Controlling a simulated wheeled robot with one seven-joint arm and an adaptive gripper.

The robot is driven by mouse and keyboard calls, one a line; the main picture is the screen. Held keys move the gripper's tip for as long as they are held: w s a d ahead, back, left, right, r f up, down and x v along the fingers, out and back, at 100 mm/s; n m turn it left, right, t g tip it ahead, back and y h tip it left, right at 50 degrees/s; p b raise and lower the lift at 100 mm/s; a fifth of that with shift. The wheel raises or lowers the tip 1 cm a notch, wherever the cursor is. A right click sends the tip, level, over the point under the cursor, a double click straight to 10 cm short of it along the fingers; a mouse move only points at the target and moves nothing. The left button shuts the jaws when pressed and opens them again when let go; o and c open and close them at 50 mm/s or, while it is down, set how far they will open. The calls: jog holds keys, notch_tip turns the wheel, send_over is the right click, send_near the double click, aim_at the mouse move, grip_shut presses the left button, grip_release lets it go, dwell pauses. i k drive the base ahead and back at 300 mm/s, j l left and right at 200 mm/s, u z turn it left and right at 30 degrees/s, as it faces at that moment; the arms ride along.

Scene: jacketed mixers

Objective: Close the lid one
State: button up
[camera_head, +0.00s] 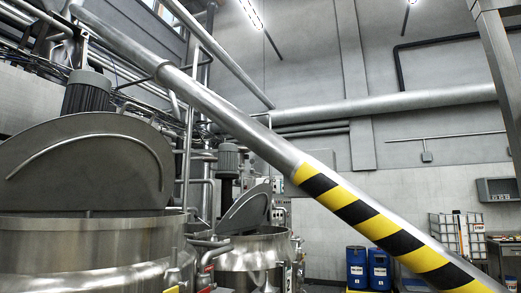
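A large jacketed mixer (85,252) stands at the left, its steel body cut off by the lower and left edges. Its round lid (85,172) is tilted up and open, with a curved bar along its face. A second, smaller mixer (255,262) stands behind it to the right, its lid (246,210) also tilted up and open. The picture does not show which of the two is lid one. My gripper is not in view.
A thick steel pipe (230,115) with a yellow and black striped end slants down across the view to the lower right. Blue drums (357,266) and a white caged tank (459,235) stand at the back right. Motors (87,92) rise behind the lids.

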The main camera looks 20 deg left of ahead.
aim_at(87, 161)
jog(key=i+l+u, duration=0.1)
jog(key=i+u, duration=0.35)
jog(key=i+l+u, duration=0.35)
jog(key=i+u, duration=0.15)
jog(key=i+l+u, duration=0.45)
